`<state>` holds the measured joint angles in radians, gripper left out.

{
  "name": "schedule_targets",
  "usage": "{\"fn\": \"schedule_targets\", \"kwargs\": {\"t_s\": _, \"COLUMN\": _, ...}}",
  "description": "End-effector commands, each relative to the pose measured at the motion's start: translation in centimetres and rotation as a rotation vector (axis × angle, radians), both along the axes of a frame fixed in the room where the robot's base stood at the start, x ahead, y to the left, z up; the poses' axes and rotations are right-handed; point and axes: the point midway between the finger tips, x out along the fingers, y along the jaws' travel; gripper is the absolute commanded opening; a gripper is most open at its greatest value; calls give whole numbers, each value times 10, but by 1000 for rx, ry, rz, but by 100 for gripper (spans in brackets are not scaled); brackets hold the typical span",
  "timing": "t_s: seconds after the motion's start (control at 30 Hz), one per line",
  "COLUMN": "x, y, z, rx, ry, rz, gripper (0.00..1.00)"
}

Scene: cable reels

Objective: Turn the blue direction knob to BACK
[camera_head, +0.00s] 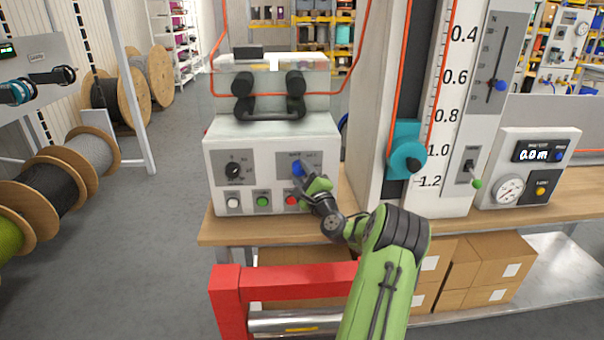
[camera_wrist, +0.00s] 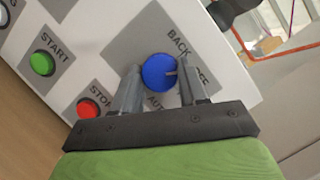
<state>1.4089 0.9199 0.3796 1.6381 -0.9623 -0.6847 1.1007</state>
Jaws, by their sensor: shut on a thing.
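In the wrist view BACK is printed at the knob's upper right. A second label is partly hidden behind the right finger, and a third starting AUT is partly covered below. A small pale mark on the knob points right in that view, towards the right finger. My gripper (camera_wrist: 157,74) is shut on the knob, one finger on each side; its end shows at the knob in the head view (camera_head: 308,182).
The green START button (camera_wrist: 43,64) and red STOP button (camera_wrist: 88,107) lie close to my gripper's left in the wrist view. A black selector (camera_head: 233,170) is left on the same box (camera_head: 273,133). A tall scale column (camera_head: 372,130) stands right of it. A red frame (camera_head: 290,280) is below my arm.

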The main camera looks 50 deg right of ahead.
Motion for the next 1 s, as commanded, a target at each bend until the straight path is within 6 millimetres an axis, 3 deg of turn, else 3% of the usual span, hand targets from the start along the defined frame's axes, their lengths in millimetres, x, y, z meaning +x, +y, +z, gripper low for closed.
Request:
{"fn": "schedule_targets", "kwargs": {"t_s": 0.5, "x": 0, "y": 0, "z": 3, "rx": -267, "ry": 304, "rz": 2, "gripper": 12}}
{"fn": "schedule_targets", "kwargs": {"t_s": 1.0, "x": 0, "y": 0, "z": 2, "rx": -358, "ry": 411, "rz": 3, "gripper": 12}}
